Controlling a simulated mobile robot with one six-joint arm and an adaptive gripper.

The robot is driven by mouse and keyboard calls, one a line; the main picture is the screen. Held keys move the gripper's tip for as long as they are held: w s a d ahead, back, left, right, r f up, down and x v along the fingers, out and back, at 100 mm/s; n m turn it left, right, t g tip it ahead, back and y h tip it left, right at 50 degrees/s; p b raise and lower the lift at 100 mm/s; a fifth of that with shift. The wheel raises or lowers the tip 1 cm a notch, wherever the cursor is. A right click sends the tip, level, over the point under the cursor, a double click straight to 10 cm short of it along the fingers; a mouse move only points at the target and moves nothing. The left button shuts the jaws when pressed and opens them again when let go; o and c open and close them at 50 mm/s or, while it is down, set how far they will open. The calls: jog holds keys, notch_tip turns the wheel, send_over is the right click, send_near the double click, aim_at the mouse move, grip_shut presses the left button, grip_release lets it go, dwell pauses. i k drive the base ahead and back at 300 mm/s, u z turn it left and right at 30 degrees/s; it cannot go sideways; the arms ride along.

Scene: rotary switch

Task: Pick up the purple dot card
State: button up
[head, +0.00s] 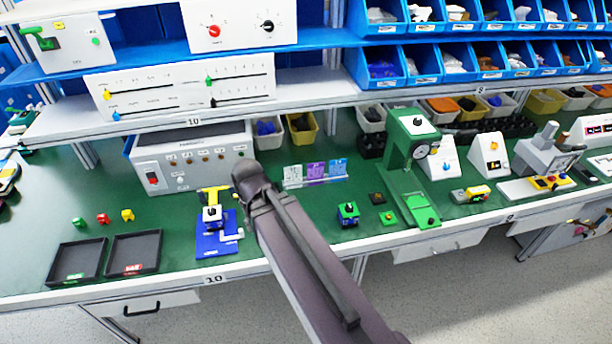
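A row of three small cards stands on the green bench top near the middle of the head view. The purple card (316,170) is in the centre, between a pale card (293,174) on its left and a light blue card (337,168) on its right. The print on them is too small to read. My dark arm reaches up from the bottom edge, and its visible end lies left of the cards. No gripper fingers show in this view.
A blue device with a yellow top (213,215) stands left of my arm. Black trays (133,252) lie front left. Bare green bench shows in front of the cards.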

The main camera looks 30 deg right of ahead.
aim_at(315, 171)
jog(key=u, duration=0.25)
jog(key=k, duration=0.9)
jog(key=z, duration=0.75)
jog(key=i, duration=0.95)
jog(key=z, duration=0.05)
